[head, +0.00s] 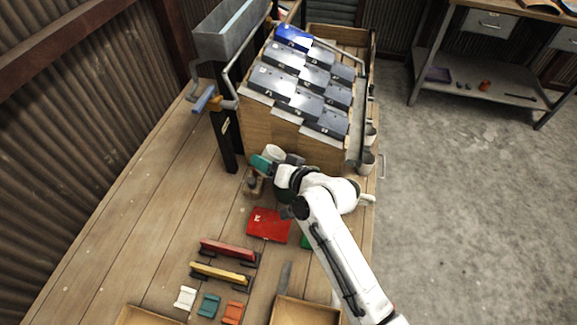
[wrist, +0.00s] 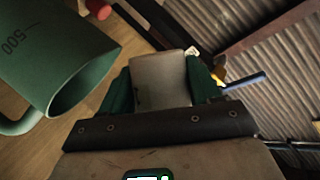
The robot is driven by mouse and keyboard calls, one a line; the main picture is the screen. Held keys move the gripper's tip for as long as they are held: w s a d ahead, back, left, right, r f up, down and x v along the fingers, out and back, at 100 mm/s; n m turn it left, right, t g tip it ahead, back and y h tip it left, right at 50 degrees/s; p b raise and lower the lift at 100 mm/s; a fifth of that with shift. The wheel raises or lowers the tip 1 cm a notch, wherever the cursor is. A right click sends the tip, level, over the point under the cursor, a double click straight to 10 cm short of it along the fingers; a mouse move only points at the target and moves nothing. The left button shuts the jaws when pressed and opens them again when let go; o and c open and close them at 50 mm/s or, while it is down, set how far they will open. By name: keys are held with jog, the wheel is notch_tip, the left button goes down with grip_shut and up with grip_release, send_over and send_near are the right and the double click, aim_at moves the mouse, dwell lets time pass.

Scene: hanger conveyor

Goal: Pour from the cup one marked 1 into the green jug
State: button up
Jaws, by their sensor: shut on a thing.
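My gripper (wrist: 160,88) is shut on a pale grey-white cup (wrist: 158,78), with a dark green finger on each side of it. I cannot read a number on the cup, and its contents are hidden. In the head view, the cup (head: 273,151) is at my arm's end before the wooden cabinet. A teal-green patch beside it could be finger or jug.
The wooden cabinet (head: 270,130) with sloped grey plates stands behind the gripper. Cups (head: 366,162) are at its right side. A dark post (head: 223,142) stands left. A red box (head: 268,225) and red and yellow bars lie nearer on the bench (head: 130,215), which is clear at left.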

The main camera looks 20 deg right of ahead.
jog(key=shift+m+t+y+b, duration=0.3)
jog(key=shift+m+y+b, duration=0.7)
jog(key=shift+m+b, duration=0.6)
dwell(1.1)
jog(key=shift+d+f+m+t+y+b, duration=0.15)
jog(key=shift+m+t+y+b, duration=0.25)
jog(key=shift+m+b, duration=0.6)
jog(key=shift+d+f+m+t+y+b, duration=0.2)
jog(key=shift+m+y+b, duration=0.3)
jog(key=shift+m+b, duration=0.5)
dwell(1.9)
jog(key=shift+a+r+n+h+p, duration=0.25)
jog(key=shift+r+n+p, duration=0.3)
jog(key=shift+p, duration=0.4)
jog(key=shift+a+r+n+g+p, duration=0.1)
jog(key=shift+n+g+p, duration=0.3)
jog(key=shift+n+p, duration=0.15)
jog(key=shift+n+h+p, duration=0.35)
jog(key=shift+n+h, duration=0.1)
jog(key=shift+n, duration=0.05)
jog(key=shift+f+n, duration=0.25)
jog(key=shift+n, duration=0.15)
jog(key=shift+g, duration=0.3)
